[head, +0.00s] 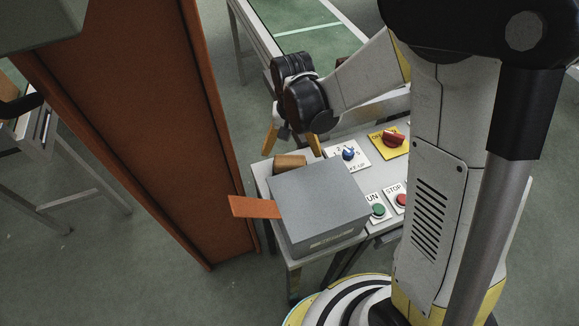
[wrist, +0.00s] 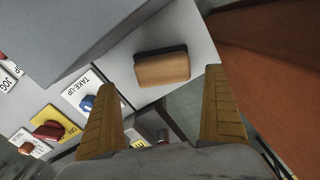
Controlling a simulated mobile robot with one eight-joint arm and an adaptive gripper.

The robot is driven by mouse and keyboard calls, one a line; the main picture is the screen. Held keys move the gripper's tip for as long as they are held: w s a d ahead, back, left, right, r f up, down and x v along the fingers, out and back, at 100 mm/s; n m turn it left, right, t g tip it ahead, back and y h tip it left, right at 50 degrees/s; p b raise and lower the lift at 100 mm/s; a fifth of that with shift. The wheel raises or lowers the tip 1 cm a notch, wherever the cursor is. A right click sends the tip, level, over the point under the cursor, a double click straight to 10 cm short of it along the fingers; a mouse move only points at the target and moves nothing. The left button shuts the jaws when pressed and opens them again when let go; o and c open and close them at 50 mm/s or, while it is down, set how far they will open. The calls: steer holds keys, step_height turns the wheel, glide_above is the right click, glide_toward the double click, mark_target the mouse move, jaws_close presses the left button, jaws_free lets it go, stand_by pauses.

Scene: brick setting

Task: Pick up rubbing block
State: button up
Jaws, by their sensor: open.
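The rubbing block is a small brown block with rounded edges. It lies on the light grey table top behind the grey box; the head view shows it (head: 289,162) partly hidden by the box. In the wrist view the whole block (wrist: 162,68) shows beyond the fingertips, near the table's edge. My gripper (head: 293,143) is above and behind the block in the head view, fingers pointing down. Its two yellow-brown fingers are wide apart and empty in the wrist view (wrist: 158,84), and the block appears between their lines, apart from them.
A grey box (head: 318,205) stands right beside the block, with an orange flat piece (head: 255,207) jutting out at its left. Control labels with a blue knob (head: 348,153), red knob (head: 394,139) and green button (head: 378,210) lie to the right. A tall rust-coloured panel (head: 150,110) rises at left.

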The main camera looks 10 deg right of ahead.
mark_target(290, 160)
steer(key=f, duration=0.1)
steer(key=f+b, duration=0.1)
steer(key=f, duration=0.1)
steer(key=f+b, duration=0.1)
steer(key=shift+a+f, duration=0.3)
steer(key=shift+f, duration=0.1)
steer(key=shift+s+r, duration=0.1)
steer(key=c, duration=1.4)
step_height(290, 160, up, 10)
steer(key=p, duration=0.4)
